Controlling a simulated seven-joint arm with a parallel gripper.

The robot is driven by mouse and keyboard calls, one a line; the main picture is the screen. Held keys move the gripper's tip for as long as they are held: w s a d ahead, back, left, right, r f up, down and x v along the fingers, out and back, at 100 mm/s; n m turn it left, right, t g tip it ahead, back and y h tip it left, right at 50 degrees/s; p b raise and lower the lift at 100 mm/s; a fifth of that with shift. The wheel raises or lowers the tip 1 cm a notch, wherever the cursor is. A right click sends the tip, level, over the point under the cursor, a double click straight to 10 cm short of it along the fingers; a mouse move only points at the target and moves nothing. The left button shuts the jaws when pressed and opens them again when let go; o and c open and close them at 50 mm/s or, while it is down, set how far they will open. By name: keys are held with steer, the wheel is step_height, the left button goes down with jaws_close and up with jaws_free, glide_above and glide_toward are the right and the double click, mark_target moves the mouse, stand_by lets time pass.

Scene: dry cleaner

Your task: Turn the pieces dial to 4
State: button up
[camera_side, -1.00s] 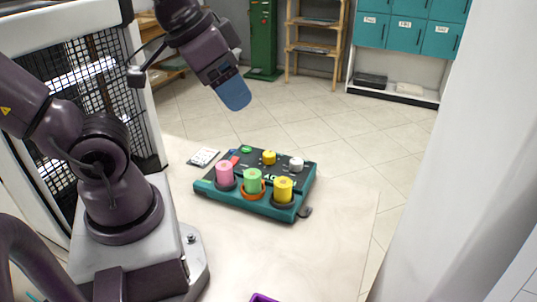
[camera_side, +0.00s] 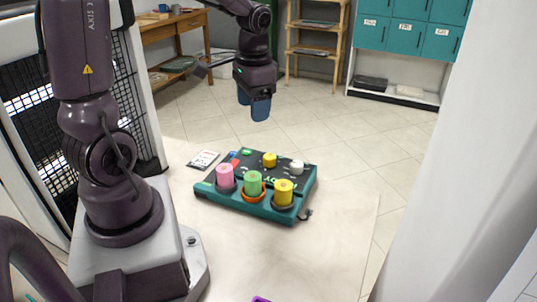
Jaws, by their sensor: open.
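A dark and teal control box (camera_side: 241,206) sits on the pale table. Its front row carries a pink knob (camera_side: 225,176), a green knob (camera_side: 253,184) with an orange ring at its base, and a yellow knob (camera_side: 284,193). Behind them stand a smaller yellow knob (camera_side: 269,160) and a white knob (camera_side: 296,167). I cannot tell which is the pieces dial, and the markings are too small to read. My gripper (camera_side: 253,106), with blue fingers, points down in the air above and behind the box. It is open and touches nothing.
A white card (camera_side: 203,160) lies left of the box. A purple object (camera_side: 261,299) shows at the bottom edge. The table (camera_side: 330,235) is bare to the right and in front of the box. A pale column (camera_side: 445,180) stands at the right.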

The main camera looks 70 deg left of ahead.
mark_target(268, 156)
steer(key=w+a+f+m+h, duration=0.1)
steer(key=w+a+f+m, duration=0.6)
steer(key=a+m, duration=0.15)
steer(key=shift+n, duration=0.35)
steer(key=f, duration=1.3)
steer(key=shift+s+d, duration=0.15)
steer(key=shift+s, duration=0.1)
steer(key=c, duration=0.9)
